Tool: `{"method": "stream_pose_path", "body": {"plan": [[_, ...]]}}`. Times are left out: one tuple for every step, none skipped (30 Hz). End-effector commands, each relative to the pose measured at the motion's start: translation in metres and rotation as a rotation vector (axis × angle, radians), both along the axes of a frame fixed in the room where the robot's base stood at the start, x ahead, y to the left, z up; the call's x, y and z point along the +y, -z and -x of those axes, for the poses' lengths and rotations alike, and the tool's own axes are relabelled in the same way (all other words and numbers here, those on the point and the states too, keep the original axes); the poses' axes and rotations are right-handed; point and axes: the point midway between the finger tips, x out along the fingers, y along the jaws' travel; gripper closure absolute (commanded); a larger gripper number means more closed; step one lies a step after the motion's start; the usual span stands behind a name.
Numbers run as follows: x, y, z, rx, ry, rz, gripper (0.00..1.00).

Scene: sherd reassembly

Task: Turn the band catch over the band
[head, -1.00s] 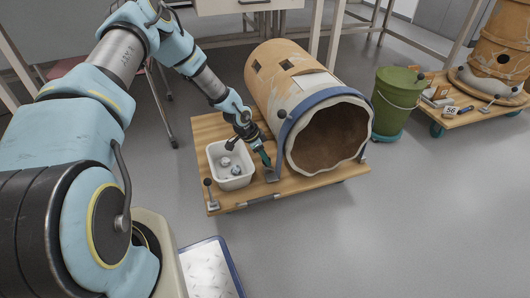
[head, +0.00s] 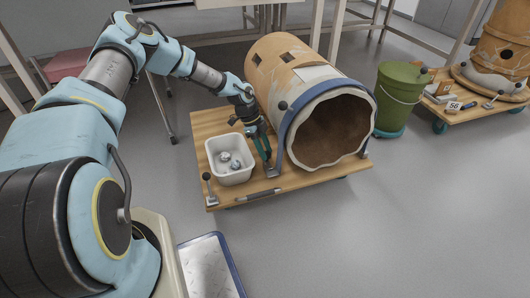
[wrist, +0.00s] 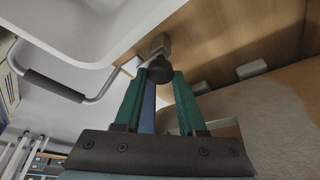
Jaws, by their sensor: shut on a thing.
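A large orange-brown clay vessel (head: 278,65) lies on its side on a wooden trolley, its open mouth facing front right. A blue band (head: 290,118) runs around it near the mouth. The band catch (head: 272,172) is a grey metal piece low at the band's left side. In the wrist view a dark round knob on a metal post, seemingly the catch's handle (wrist: 160,74), sits between the green fingertips. My gripper (head: 266,155) points down beside the band, shut on this knob; the gripper also shows in the wrist view (wrist: 159,85). The fingers partly hide the blue strip.
A white tub (head: 212,167) with small round things stands left of my gripper on the trolley (head: 325,180). A lever with a dark knob (head: 207,178) stands at its front left corner. A green bucket (head: 396,105) and a second loaded trolley are at right.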

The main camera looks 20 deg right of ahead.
Motion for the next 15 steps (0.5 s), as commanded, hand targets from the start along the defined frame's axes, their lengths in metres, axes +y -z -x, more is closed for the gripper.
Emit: {"method": "stream_pose_path", "body": {"plan": [[0.0005, 0.0017, -0.0014, -0.003, 0.012, -0.001, 1.0], [0.0006, 0.0016, -0.0015, -0.003, 0.018, -0.001, 1.0], [0.0006, 0.0015, -0.0014, -0.003, 0.027, -0.001, 1.0], [0.0007, 0.0015, -0.0013, -0.003, 0.031, -0.001, 1.0], [0.0008, 0.0014, -0.0013, -0.003, 0.035, -0.001, 1.0], [0.0008, 0.0012, -0.0012, -0.003, 0.04, -0.002, 1.0], [0.0008, 0.0012, -0.0012, -0.004, 0.042, -0.002, 1.0], [0.0009, 0.0012, -0.0012, -0.003, 0.043, -0.002, 1.0], [0.0009, 0.0012, -0.0012, -0.003, 0.044, -0.003, 1.0], [0.0009, 0.0011, -0.0012, -0.003, 0.045, -0.002, 1.0], [0.0009, 0.0011, -0.0012, -0.003, 0.045, -0.002, 1.0], [0.0009, 0.0011, -0.0012, -0.003, 0.045, -0.002, 1.0], [0.0009, 0.0011, -0.0012, -0.003, 0.045, -0.002, 1.0], [0.0009, 0.0011, -0.0012, -0.003, 0.045, -0.002, 1.0], [0.0009, 0.0011, -0.0012, -0.003, 0.045, -0.002, 1.0]]}}
